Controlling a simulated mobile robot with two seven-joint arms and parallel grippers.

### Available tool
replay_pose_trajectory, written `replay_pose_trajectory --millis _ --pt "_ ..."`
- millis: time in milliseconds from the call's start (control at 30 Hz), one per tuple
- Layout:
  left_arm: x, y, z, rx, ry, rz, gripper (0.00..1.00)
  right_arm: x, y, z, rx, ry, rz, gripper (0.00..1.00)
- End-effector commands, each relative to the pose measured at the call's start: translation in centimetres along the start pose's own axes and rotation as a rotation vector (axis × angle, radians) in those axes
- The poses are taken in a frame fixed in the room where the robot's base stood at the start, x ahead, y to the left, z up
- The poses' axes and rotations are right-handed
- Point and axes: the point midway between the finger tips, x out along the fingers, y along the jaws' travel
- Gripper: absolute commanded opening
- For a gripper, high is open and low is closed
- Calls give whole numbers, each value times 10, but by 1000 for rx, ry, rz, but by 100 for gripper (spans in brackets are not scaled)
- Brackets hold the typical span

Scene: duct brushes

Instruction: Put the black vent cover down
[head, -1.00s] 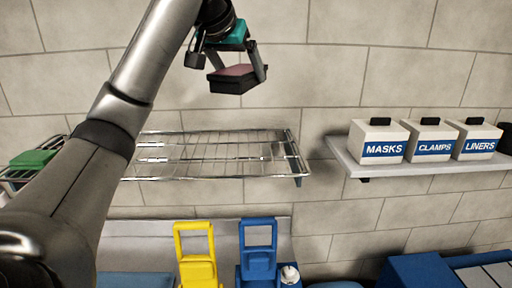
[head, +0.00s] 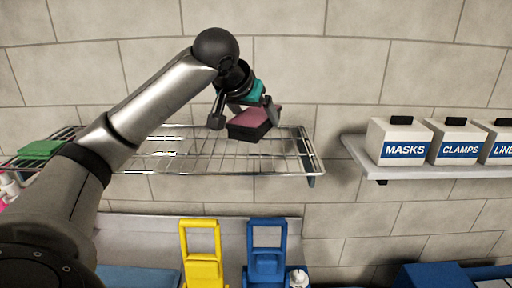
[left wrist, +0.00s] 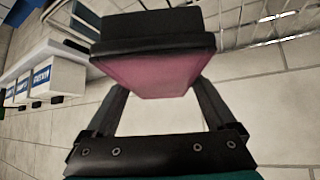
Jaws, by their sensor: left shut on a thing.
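My left gripper (head: 246,116) is shut on a dark block with a dull pink face (head: 254,122), which I take to be the black vent cover. In the left wrist view, the cover (left wrist: 155,40) sits between the two fingers, black at its far end and pink on the near face. In the head view it shows tilted, over the right part of the wire rack (head: 205,165). I cannot tell whether it touches the rack. My right gripper is not in view.
A green item (head: 42,148) lies on the rack's far left. A grey shelf (head: 365,158) at right holds white boxes labelled MASKS (head: 400,132), CLAMPS (head: 455,132) and another. Yellow (head: 202,268) and blue (head: 266,264) handled items stand below. The rack's middle looks bare.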

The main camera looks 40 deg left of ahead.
Motion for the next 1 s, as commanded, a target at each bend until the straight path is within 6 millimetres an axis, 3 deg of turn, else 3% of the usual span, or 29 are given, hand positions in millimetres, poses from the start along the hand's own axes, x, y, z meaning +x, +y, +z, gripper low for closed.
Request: replay_pose_trajectory --millis 100,600,1000 --pt "14 -1 14 2 0 -3 5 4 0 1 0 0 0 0" --pt "46 0 47 1 2 -1 5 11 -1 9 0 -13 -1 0" --pt "50 0 50 0 4 0 5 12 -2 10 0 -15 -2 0"
